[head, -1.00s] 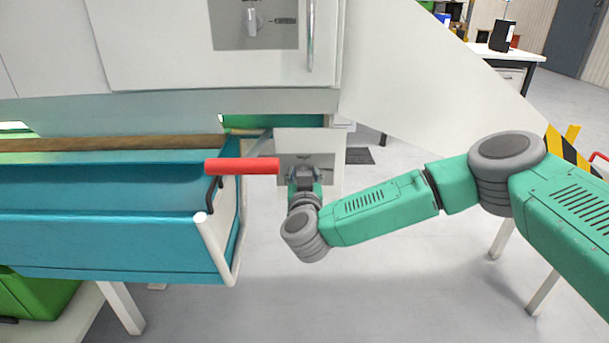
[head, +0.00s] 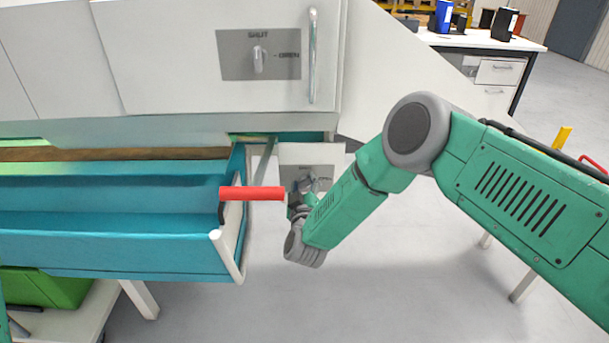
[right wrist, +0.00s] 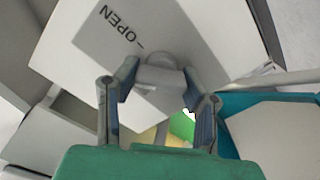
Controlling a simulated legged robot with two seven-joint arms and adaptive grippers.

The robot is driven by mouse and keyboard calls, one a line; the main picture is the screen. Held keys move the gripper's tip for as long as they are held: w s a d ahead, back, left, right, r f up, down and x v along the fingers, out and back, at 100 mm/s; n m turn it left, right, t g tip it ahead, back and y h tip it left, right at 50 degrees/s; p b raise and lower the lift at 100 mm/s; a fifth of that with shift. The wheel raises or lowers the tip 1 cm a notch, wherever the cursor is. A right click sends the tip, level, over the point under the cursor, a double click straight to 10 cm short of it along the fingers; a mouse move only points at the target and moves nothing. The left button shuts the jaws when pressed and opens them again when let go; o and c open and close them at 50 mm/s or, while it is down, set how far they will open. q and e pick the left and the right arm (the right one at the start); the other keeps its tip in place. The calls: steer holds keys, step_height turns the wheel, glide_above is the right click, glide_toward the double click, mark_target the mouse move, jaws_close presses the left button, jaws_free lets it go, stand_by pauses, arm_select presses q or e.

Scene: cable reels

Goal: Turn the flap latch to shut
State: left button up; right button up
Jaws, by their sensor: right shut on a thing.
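The flap (head: 313,155) is a small pale panel with a grey plate, below the cabinet and right of the blue tray. Its latch is a grey knob (right wrist: 160,75) in the right wrist view, with an OPEN mark beside it. My right gripper (head: 308,187) is shut on the knob, tilted in the head view. In the right wrist view its fingers (right wrist: 160,100) stand on both sides of the knob. The gripper hides most of the latch in the head view, so I cannot tell which mark it points to. My left gripper is not in view.
A cabinet door above has its own latch (head: 260,60) with SHUT and OPEN marks, and a bar handle (head: 312,55). Open floor (head: 380,285) lies below and right.

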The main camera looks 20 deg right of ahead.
steer(key=n, duration=0.3)
steer(key=n+p, duration=0.1)
steer(key=n, duration=0.1)
steer(key=shift+a+f+n, duration=0.25)
steer(key=shift+n, duration=0.05)
steer(key=n, duration=0.3)
steer(key=n+b, duration=0.1)
steer(key=n, duration=0.1)
steer(key=shift+s+f, duration=0.1)
steer(key=shift+f, duration=0.25)
steer(key=o, duration=1.2)
steer(key=shift+c, duration=0.2)
steer(key=shift+r, duration=0.2)
steer(key=v, duration=1.2)
